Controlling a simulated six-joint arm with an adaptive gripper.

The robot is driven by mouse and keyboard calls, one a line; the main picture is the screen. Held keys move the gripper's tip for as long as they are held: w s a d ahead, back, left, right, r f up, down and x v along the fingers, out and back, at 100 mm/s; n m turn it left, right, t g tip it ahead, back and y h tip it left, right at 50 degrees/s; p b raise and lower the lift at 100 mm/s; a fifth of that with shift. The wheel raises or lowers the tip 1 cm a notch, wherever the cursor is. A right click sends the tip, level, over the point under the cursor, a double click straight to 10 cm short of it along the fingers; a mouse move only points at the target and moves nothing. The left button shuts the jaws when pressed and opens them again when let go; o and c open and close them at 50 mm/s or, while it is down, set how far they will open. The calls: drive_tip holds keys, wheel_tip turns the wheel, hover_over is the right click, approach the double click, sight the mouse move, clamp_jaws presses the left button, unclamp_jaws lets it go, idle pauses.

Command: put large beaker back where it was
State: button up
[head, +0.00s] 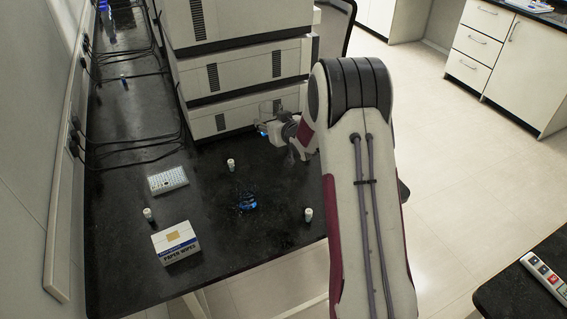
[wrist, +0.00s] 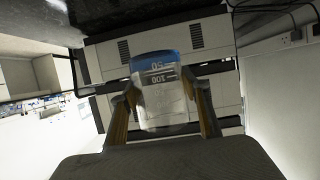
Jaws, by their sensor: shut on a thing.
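The beaker (wrist: 163,98) is clear, with printed marks and blue at one end, and sits between the two fingers of my gripper (wrist: 162,108) in the wrist view. The fingers are shut on its sides. In the head view my gripper (head: 278,127) is in front of the stacked instruments, and the clear beaker (head: 265,112) shows faintly at its tip with some blue below. My arm partly hides the gripper there. I cannot tell its exact height above the counter.
On the black counter (head: 215,250) are a small dark item with blue (head: 248,203), three small white-capped vials (head: 231,164), a white well plate (head: 167,180) and a paper wipes box (head: 175,243). The instrument stack (head: 235,60) stands behind. Cables (head: 130,95) run along the left wall.

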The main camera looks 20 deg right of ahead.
drive_tip(key=d+f, duration=0.4)
drive_tip(key=f, duration=0.1)
drive_tip(key=shift+d, duration=0.25)
idle(0.3)
drive_tip(key=shift+f, duration=0.2)
drive_tip(key=shift+f, duration=3)
drive_tip(key=shift+f, duration=0.1)
drive_tip(key=shift+f, duration=1.75)
drive_tip(key=shift+f, duration=0.2)
drive_tip(key=o, duration=1.3)
